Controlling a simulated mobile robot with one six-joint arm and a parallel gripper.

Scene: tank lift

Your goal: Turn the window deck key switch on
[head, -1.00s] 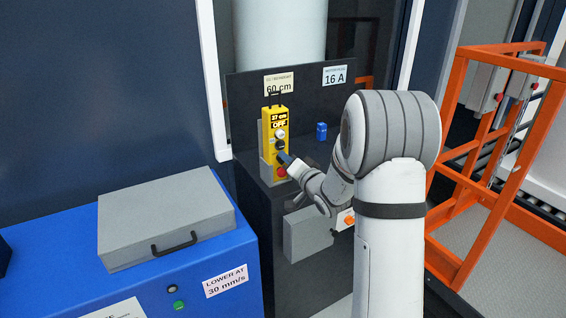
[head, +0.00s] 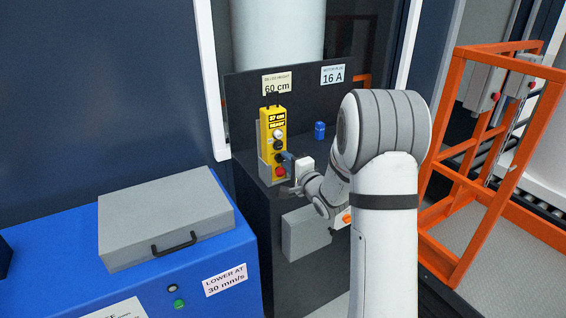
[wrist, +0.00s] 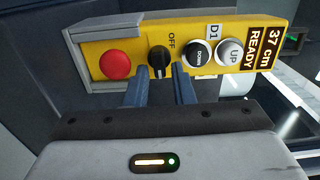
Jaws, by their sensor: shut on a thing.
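The yellow control pendant (head: 268,149) stands in a grey holder at the dark cabinet; its display reads READY. In the wrist view the pendant (wrist: 275,28) lies sideways, its display reading 37 cm READY. The black key switch (wrist: 159,57) sits between the red button (wrist: 115,65) and the black DOWN button (wrist: 198,54), with the word OFF above it. My gripper (wrist: 160,74) is shut on the key switch, one blue finger on each side. In the head view my gripper (head: 287,158) is at the pendant's lower front and partly hides it.
A white UP button (wrist: 229,52) is close to the DOWN button. A small blue object (head: 319,130) stands on the cabinet right of the pendant. A blue cabinet (head: 240,262) with a grey lidded box (head: 165,205) is at left. An orange frame (head: 450,140) is at right.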

